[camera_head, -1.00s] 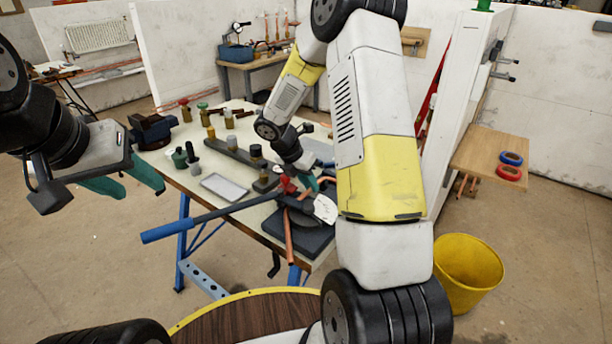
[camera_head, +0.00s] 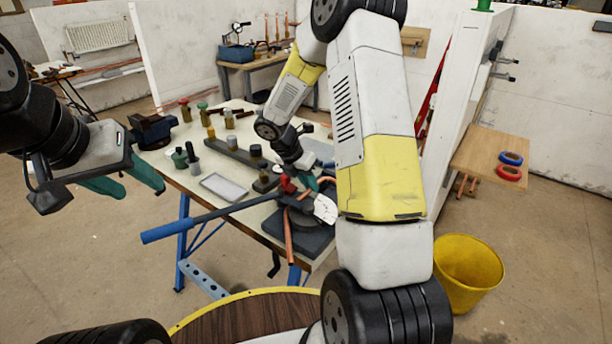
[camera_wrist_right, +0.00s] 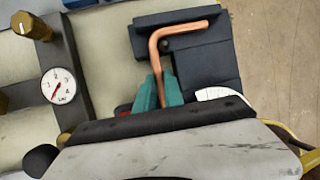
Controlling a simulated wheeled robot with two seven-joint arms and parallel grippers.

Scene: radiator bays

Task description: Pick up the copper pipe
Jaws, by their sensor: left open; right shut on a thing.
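The copper pipe (camera_wrist_right: 157,50) is a bent, L-shaped length in the right wrist view. Its long leg runs down between the teal fingers of my right gripper (camera_wrist_right: 160,92), which is shut on it. The pipe lies over a dark block. In the head view the copper pipe (camera_head: 288,232) shows at the table's front right corner, beside the blue-handled tool. There my right gripper (camera_head: 309,186) is partly hidden by my own arm. My left gripper (camera_head: 128,183) is open and empty, off the table's left side.
The worktable (camera_head: 165,170) carries a grey tray (camera_head: 223,187), several bottles and fittings and a vise (camera_head: 152,131). The tool's blue handle (camera_head: 180,228) juts past the front edge. A yellow bucket (camera_head: 466,270) stands right. A gauge (camera_wrist_right: 58,86) shows in the wrist view.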

